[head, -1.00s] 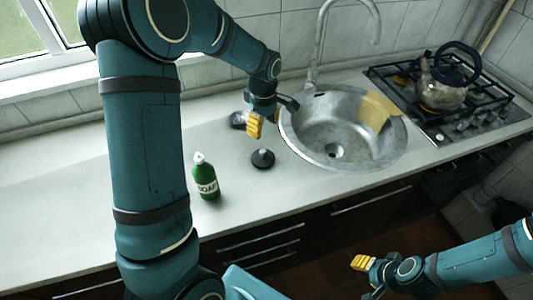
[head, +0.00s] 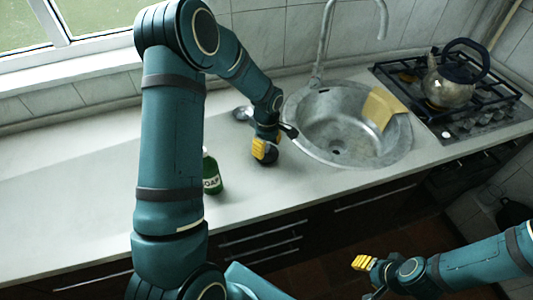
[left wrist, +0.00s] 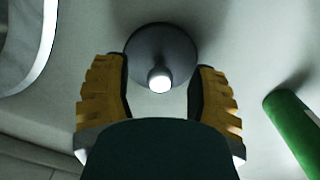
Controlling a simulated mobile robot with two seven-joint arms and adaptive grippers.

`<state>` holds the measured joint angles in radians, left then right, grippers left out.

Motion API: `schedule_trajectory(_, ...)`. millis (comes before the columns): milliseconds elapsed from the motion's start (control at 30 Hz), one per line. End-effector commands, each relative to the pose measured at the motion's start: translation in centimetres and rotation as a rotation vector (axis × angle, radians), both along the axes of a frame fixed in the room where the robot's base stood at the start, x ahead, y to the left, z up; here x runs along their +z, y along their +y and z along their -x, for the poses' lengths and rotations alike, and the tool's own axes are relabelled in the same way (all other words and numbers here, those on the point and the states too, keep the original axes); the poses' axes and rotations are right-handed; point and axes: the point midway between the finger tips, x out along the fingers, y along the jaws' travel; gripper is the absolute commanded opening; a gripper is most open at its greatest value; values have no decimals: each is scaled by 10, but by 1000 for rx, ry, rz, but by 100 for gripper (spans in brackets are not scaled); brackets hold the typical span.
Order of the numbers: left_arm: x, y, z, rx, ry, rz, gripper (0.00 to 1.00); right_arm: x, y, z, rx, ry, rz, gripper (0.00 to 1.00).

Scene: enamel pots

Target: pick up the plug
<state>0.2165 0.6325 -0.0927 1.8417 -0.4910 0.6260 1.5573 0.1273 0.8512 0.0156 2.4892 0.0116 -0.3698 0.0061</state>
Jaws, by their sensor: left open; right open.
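The plug (left wrist: 147,42), a dark round disc with a light-tipped knob, lies on the counter. In the left wrist view it is just beyond and between my left fingertips. In the head view the plug (head: 269,160) is partly hidden by my left gripper (head: 264,150). My left gripper (left wrist: 158,78) is open, one yellow-padded finger on each side of the knob, holding nothing. My right gripper (head: 368,276) is open and empty in front of the counter, low at the right.
A green soap bottle (head: 211,176) stands just left of the plug, partly behind my left arm. The sink (head: 340,153), with a yellow cloth (head: 382,108), is to the right. A kettle (head: 447,85) stands on the hob.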

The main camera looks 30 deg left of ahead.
Motion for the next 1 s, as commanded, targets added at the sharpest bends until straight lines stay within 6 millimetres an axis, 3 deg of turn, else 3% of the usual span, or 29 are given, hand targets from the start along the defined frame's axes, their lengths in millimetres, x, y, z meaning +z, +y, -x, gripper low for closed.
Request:
schedule_trajectory(200,0,0,0,0,-1,-1,57,0,0,0,0,0,0,47)
schedule_trajectory(367,0,0,0,0,-1,-1,1,0,0,0,0,0,0,47)
schedule_trajectory(800,1,0,0,0,-1,0,0,0,0,0,0,0,0,47)
schedule_trajectory(1000,27,0,-1,0,-4,-2,0,3,0,-1,-2,-2,0,47)
